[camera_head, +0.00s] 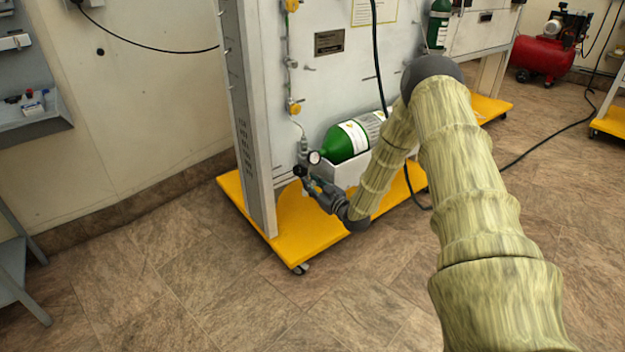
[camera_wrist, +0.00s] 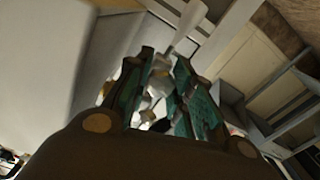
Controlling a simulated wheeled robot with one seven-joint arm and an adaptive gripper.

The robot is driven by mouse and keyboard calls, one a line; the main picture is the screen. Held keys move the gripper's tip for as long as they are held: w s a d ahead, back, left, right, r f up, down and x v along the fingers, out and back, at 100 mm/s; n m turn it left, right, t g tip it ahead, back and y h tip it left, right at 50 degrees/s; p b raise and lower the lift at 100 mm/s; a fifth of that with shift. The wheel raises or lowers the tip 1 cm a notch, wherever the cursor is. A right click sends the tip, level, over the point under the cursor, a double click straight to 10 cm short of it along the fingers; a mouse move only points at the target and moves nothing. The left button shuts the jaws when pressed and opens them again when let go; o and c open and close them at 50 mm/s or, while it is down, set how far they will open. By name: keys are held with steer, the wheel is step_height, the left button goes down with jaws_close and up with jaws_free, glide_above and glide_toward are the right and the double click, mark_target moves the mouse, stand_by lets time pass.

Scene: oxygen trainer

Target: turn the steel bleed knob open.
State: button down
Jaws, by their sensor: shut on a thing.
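My gripper (camera_head: 316,190) reaches down to the valve fittings at the left end of the green cylinder (camera_head: 345,142). It is shut on a small part there, which I take to be the steel bleed knob; the fingers mostly cover it in the head view. In the wrist view, my gripper (camera_wrist: 160,95) has its fingers close together around a pale metal part (camera_wrist: 158,106). A round pressure gauge (camera_head: 314,157) sits just above the gripper. A dark knob (camera_head: 299,171) is just left of the fingertips. How far the bleed knob is turned cannot be told.
The trainer panel (camera_head: 330,80) stands on a yellow wheeled base (camera_head: 270,215). A white cradle (camera_head: 345,172) holds the cylinder. A black hose (camera_head: 377,60) hangs behind my arm. A red compressor (camera_head: 541,57) is at the back right. The floor in front is clear.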

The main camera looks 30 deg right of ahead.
steer(key=n+p, duration=0.3)
steer(key=n, duration=0.3)
steer(key=shift+r+n, duration=0.1)
steer(key=shift+n, duration=0.2)
steer(key=n+p, duration=0.1)
steer(key=n, duration=0.4)
steer(key=shift+a+p, duration=0.1)
steer(key=shift+p, duration=0.2)
steer(key=n, duration=0.6)
steer(key=shift+a+f+n+p, duration=0.1)
steer(key=shift+f+n+p, duration=0.2)
steer(key=n, duration=0.5)
steer(key=shift+n+b, duration=0.4)
steer(key=c, duration=1.2)
jaws_free()
